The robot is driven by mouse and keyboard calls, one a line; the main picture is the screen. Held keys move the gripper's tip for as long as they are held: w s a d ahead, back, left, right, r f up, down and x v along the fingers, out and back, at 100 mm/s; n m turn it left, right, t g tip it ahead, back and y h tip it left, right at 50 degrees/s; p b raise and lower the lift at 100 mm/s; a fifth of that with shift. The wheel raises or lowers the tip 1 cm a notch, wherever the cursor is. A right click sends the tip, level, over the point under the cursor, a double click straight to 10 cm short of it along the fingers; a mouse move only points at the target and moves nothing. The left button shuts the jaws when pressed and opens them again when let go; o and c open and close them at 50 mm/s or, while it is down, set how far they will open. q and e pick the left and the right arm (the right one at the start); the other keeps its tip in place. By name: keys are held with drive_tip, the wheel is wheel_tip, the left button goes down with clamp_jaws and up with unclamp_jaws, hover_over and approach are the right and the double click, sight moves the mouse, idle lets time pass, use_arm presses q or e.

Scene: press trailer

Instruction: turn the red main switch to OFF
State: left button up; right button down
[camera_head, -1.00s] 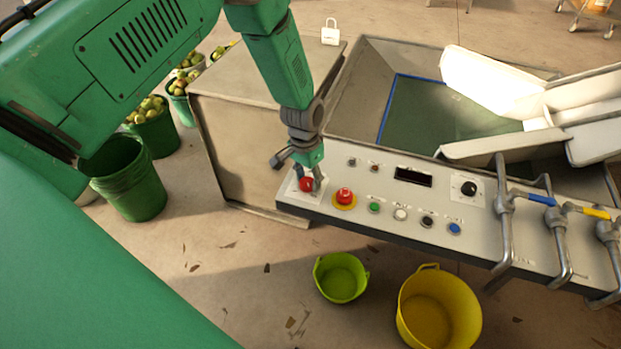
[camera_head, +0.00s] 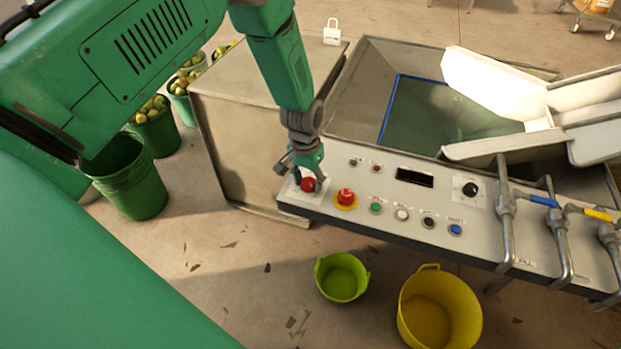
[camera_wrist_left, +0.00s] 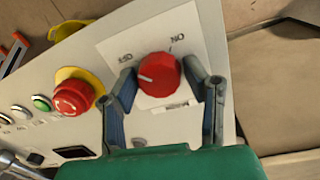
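The red main switch (camera_head: 308,185) is a round knob on a white plate at the left end of the grey control panel (camera_head: 375,228). In the left wrist view the red knob (camera_wrist_left: 160,75) has a white mark on its left side, on the side of the left-hand label, which appears to read OFF. The ON label is above it, to the right. My left gripper (camera_head: 309,183) is over the switch. In the wrist view its fingers (camera_wrist_left: 165,92) stand on both sides of the knob, with a visible gap on the right. My right gripper is not in view.
A red emergency button (camera_head: 346,197) on a yellow ring sits just right of the switch, then several coloured buttons and a black knob (camera_head: 469,189). Pipes with valves (camera_head: 506,210) cross the panel's right part.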

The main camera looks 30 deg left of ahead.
sight(305, 180)
use_arm(q)
drive_tip(key=shift+o, duration=0.4)
drive_tip(key=shift+r, duration=0.1)
drive_tip(key=shift+w+a+r, duration=0.1)
drive_tip(key=shift+r, duration=0.15)
wheel_tip(305, 180, up, 11)
drive_tip(key=shift+a, duration=0.4)
